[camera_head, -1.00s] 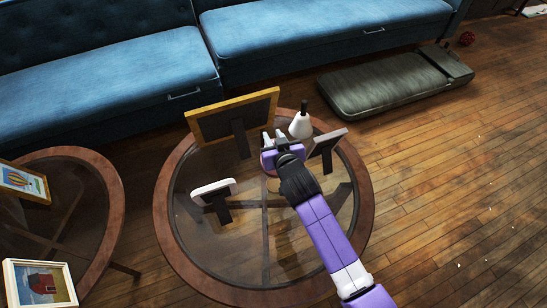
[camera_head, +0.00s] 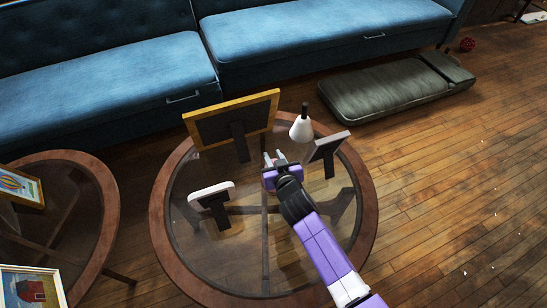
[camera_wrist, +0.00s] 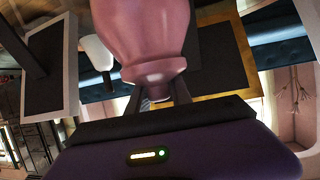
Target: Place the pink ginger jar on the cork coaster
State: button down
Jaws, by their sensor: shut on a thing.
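The pink ginger jar (camera_wrist: 140,35) fills the upper middle of the wrist view. Its narrow end lies between the two fingers of my gripper (camera_wrist: 158,90), which is shut on it. In the head view my gripper (camera_head: 274,158) is over the round glass table (camera_head: 366,205), between the picture frames. The jar cannot be made out there, seemingly hidden by my gripper. I cannot make out the cork coaster in either view.
A gold-edged frame (camera_head: 206,128), a white-edged frame (camera_head: 211,190) and a grey-edged frame (camera_head: 328,146) stand around my gripper. A white bottle with a dark top (camera_head: 301,128) stands close behind. A second round table (camera_head: 103,190) is at left.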

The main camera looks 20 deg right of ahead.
jog(key=c, duration=1.1)
grip_release()
jog(key=shift+f, duration=0.1)
jog(key=shift+c, duration=0.2)
jog(key=shift+s+r, duration=0.15)
jog(key=shift+r, duration=0.05)
jog(key=p+v, duration=0.2)
jog(key=v, duration=0.9)
jog(key=shift+s, duration=0.35)
jog(key=shift+r, duration=0.1)
